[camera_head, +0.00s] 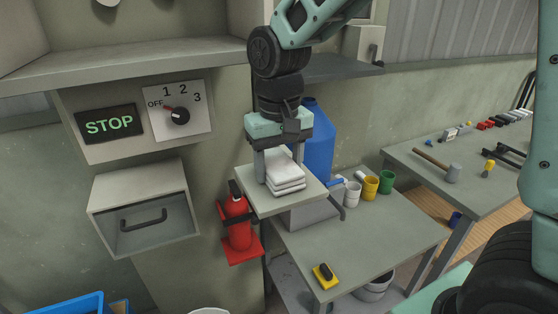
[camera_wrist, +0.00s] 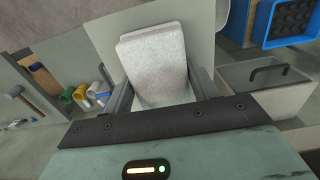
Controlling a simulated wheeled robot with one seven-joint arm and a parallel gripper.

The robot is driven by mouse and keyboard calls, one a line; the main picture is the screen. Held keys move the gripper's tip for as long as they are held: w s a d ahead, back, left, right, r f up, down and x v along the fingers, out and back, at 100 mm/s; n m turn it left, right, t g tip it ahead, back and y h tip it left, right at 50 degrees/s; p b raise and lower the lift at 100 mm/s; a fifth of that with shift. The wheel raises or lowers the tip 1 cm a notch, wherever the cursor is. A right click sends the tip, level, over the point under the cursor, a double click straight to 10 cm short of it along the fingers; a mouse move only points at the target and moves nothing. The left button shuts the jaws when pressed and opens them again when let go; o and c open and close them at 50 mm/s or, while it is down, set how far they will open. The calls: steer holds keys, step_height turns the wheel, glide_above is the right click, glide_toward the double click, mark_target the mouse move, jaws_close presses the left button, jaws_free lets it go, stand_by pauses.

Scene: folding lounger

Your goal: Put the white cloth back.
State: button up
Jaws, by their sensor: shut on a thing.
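The white cloth (camera_head: 284,165) is a folded, flat pad at the top of a small white stack on a grey shelf (camera_head: 252,202) in the head view. My gripper (camera_head: 278,170) points down over this stack, with one finger on each side. In the wrist view the cloth (camera_wrist: 153,50) lies between the two fingers of my gripper (camera_wrist: 163,80), which is shut on it. More folded white layers show beneath it in the head view. I cannot tell whether the held cloth touches those layers or how many my fingers hold.
A red extinguisher (camera_head: 237,222) hangs just left of the shelf. A drawer box (camera_head: 146,215) and a dial panel (camera_head: 180,112) are at left. An upper ledge (camera_head: 130,60) is close to my arm.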

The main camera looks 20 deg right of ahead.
mark_target(279, 163)
steer(key=o, duration=0.5)
steer(key=shift+f, duration=0.2)
steer(key=o, duration=0.4)
steer(key=shift+o, duration=0.2)
steer(key=shift+r, duration=0.1)
step_height(279, 163, up, 12)
steer(key=b, duration=0.2)
steer(key=shift+r+b, duration=0.15)
steer(key=shift+b, duration=0.25)
